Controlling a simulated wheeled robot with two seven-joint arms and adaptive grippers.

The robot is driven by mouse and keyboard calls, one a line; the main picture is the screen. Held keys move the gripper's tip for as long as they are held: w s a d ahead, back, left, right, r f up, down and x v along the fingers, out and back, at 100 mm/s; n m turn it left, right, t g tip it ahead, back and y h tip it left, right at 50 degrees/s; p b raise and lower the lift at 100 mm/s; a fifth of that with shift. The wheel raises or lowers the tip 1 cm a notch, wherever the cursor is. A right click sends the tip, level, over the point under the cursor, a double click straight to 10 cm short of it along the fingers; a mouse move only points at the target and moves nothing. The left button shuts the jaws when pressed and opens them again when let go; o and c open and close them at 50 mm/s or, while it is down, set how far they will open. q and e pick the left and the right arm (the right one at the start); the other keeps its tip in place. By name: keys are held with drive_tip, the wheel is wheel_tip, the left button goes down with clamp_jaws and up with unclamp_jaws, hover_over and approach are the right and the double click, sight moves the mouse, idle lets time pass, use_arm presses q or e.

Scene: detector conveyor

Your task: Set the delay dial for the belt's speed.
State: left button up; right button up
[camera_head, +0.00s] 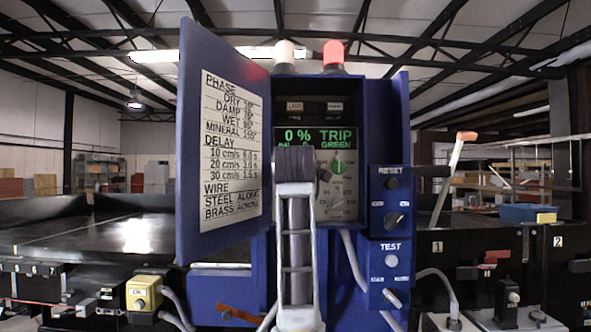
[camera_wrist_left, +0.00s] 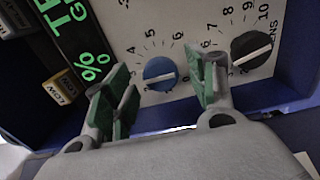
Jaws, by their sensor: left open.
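In the left wrist view, a blue dial (camera_wrist_left: 160,73) with a white pointer line sits on the grey panel, with scale numbers around it. Its name label is hidden, so I cannot tell if it is the delay dial. My left gripper (camera_wrist_left: 163,80) is open, its green-padded fingers appearing on either side of the blue dial; contact cannot be told. A black dial (camera_wrist_left: 251,50) marked "SENS" is to the right. In the head view, my left gripper (camera_head: 296,165) is in front of the control panel (camera_head: 346,205), hiding part of it. A green dial (camera_head: 338,168) shows beside it.
The open cabinet door (camera_head: 192,150) carries a settings chart (camera_head: 232,150) with delay times per belt speed. The display (camera_head: 316,138) reads "0 % TRIP" and "GREEN". Reset box (camera_head: 390,200) and test box (camera_head: 390,270) stand right. The conveyor belt (camera_head: 110,235) runs left.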

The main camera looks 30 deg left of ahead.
use_arm(q)
drive_tip(key=v, duration=1)
drive_tip(key=shift+s, duration=0.25)
drive_tip(key=shift+d+f, duration=0.1)
drive_tip(key=shift+d, duration=0.05)
